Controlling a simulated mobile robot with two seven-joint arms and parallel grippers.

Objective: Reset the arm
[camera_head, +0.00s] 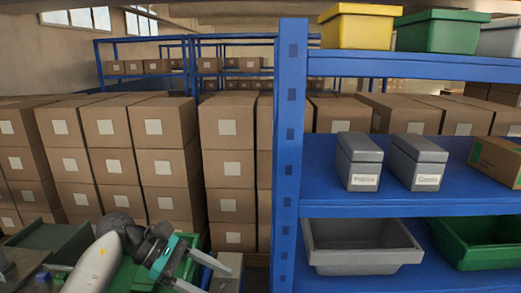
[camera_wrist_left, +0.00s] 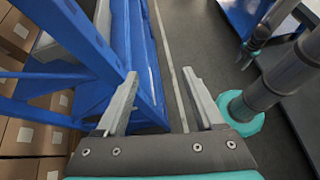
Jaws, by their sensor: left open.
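My left arm (camera_head: 98,265) comes in at the lower left of the head view, grey with teal near the wrist. My left gripper (camera_head: 208,276) is in front of the stacked cartons, left of the blue shelf post. In the left wrist view my left gripper (camera_wrist_left: 160,90) has its two grey fingers apart, with nothing between them. The blue shelf frame (camera_wrist_left: 70,50) shows beside and beyond the left finger; I cannot tell whether they touch.
The blue shelf (camera_head: 290,150) fills the right side, holding grey lidded boxes (camera_head: 358,160), a grey bin (camera_head: 362,245), and yellow (camera_head: 360,28) and green (camera_head: 440,32) bins. Cartons (camera_head: 165,150) are stacked behind. Grey floor (camera_wrist_left: 200,35) shows beyond the fingers.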

